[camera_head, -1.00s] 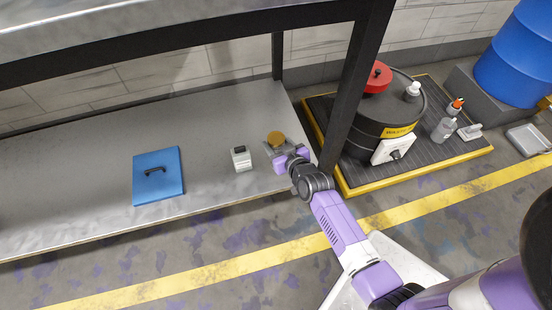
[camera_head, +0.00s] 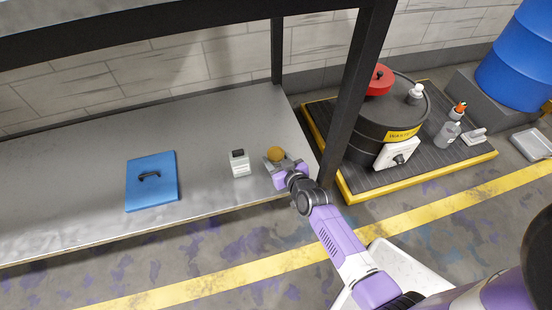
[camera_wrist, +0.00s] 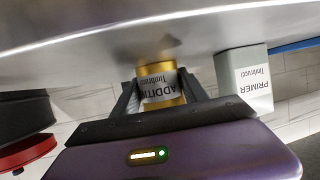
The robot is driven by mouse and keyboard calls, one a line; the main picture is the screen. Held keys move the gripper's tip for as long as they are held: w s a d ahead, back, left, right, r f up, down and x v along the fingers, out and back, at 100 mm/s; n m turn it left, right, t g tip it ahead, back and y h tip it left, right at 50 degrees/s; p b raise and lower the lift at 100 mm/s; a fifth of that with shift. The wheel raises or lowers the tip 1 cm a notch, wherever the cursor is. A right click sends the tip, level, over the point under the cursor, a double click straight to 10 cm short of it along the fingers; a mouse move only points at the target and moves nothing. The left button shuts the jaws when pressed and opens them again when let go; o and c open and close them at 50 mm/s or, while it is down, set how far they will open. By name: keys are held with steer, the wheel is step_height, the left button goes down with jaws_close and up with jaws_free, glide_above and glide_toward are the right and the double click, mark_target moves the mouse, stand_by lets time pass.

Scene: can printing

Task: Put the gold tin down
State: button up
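The gold tin (camera_head: 275,153) is at the right end of the grey metal shelf (camera_head: 90,160). It is upright between the fingers of my gripper (camera_head: 280,161). In the wrist view, which is upside down, the gold tin (camera_wrist: 162,88) shows a white label with part of "ADDITI" readable. The fingers of my gripper (camera_wrist: 160,95) lie close along both its sides and look shut on it. The tin's base is at or just above the shelf surface (camera_wrist: 90,35); I cannot tell if it touches.
A blue lidded box or panel with a black handle (camera_head: 151,190) lies further left. A black shelf post (camera_head: 345,110) rises close right, before a dark waste drum (camera_head: 392,110).

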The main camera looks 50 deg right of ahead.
steer(key=o, duration=0.4)
steer(key=shift+o, duration=0.2)
steer(key=shift+r, duration=0.2)
steer(key=p+v, duration=0.4)
steer(key=v, duration=0.8)
steer(key=shift+p, duration=0.4)
steer(key=s+a+r+n+t+y, duration=0.1)
steer(key=s+a+r+n+y, duration=0.1)
steer(key=s+a+r, duration=0.7)
steer(key=s+a+r+n+t+y, duration=0.1)
steer(key=s+a+r+n+y, duration=0.1)
steer(key=s+a+r, duration=0.7)
step_height(320, 180, up, 7)
steer(key=s+y, duration=0.1)
steer(key=s, duration=0.2)
steer(key=shift+a+n+y, duration=0.2)
steer(key=shift+n+y, duration=0.1)
steer(key=shift+n, duration=0.1)
